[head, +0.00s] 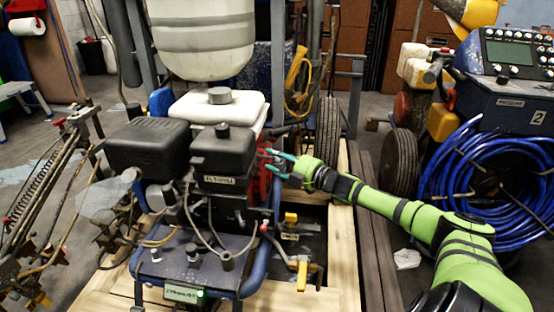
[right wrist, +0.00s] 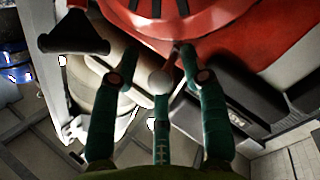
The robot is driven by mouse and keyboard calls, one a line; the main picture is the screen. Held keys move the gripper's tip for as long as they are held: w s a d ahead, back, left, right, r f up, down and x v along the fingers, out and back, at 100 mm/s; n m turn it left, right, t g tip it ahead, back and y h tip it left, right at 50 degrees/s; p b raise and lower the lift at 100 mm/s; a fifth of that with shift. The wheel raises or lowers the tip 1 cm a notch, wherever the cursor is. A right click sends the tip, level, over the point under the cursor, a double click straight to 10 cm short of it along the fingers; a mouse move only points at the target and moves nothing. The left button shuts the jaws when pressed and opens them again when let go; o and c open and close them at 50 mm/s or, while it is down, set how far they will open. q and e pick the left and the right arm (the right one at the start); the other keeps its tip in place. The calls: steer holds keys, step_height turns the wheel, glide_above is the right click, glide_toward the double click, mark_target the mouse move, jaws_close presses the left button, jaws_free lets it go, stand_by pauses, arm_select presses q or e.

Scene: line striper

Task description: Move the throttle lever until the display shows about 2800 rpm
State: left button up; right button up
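In the head view my right gripper (head: 273,160) reaches from the right to the red housing (head: 262,180), and the lever is not clear there. A small green-lit display (head: 184,293) sits low at the machine's front; its digits are too small to read. My left gripper is out of view.
The engine's black boxes (head: 148,143) and white tank (head: 218,105) crowd the left of the gripper. A blue hose coil (head: 500,185) and a console (head: 510,55) stand at the right. Wheels (head: 328,135) and frame posts stand behind.

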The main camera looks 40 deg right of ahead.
steer(key=shift+s, duration=0.1)
steer(key=s+d, duration=0.2)
steer(key=s, duration=0.9)
steer(key=shift+s, duration=0.3)
steer(key=shift+d, duration=0.1)
stand_by(0.6)
